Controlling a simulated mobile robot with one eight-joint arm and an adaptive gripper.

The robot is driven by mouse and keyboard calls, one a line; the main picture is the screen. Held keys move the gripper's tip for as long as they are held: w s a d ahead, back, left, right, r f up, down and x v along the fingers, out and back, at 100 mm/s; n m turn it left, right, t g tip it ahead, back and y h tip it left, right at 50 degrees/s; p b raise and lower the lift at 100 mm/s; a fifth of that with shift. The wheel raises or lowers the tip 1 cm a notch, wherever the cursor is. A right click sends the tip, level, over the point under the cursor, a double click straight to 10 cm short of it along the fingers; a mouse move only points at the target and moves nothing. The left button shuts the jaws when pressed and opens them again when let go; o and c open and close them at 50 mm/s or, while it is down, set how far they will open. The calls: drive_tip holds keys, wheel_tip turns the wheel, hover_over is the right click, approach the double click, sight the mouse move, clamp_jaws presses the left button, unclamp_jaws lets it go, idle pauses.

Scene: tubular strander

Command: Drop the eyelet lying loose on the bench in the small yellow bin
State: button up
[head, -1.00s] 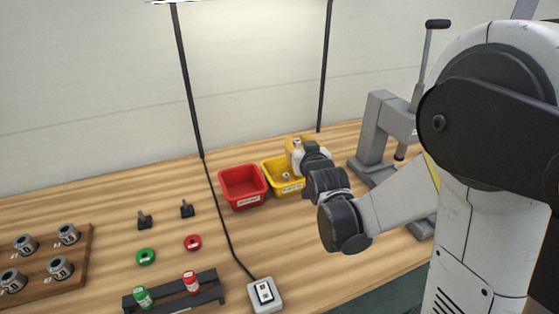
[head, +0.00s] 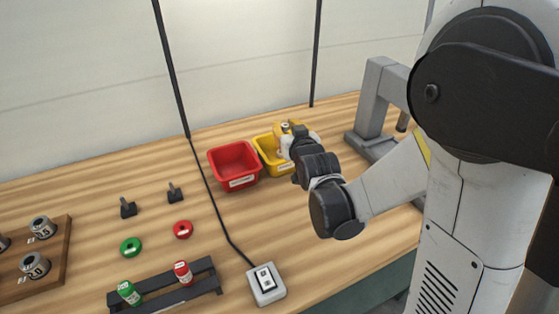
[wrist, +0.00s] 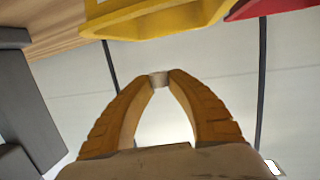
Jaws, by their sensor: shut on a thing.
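The eyelet (wrist: 159,79) is a small grey ring, held between the two yellow fingertips of my gripper (wrist: 159,76) in the wrist view. In the head view my gripper (head: 286,127) is over the back part of the small yellow bin (head: 261,150), and its wrist covers the bin's right side. The yellow bin also shows at the top of the wrist view (wrist: 165,22), apart from the fingertips. Much of the bin's inside is hidden in the head view.
A red bin (head: 234,165) stands directly left of the yellow one. A grey press (head: 375,100) stands to the right. A switch box (head: 266,285) with a black cable, a rack (head: 165,290) with bottles, and green and red rings lie nearer. Bench between is clear.

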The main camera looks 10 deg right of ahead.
drive_tip(key=o, duration=0.9)
drive_tip(key=shift+s, duration=0.1)
drive_tip(key=s+r, duration=0.2)
drive_tip(key=s, duration=0.9)
drive_tip(key=shift+s+r, duration=0.25)
drive_tip(key=shift+s, duration=0.05)
drive_tip(key=s+f+g, duration=0.2)
drive_tip(key=s+g, duration=0.2)
drive_tip(key=s, duration=0.5)
drive_tip(key=s+f+g, duration=0.1)
drive_tip(key=s+g, duration=0.3)
drive_tip(key=s, duration=0.5)
drive_tip(key=shift+f+g, duration=0.4)
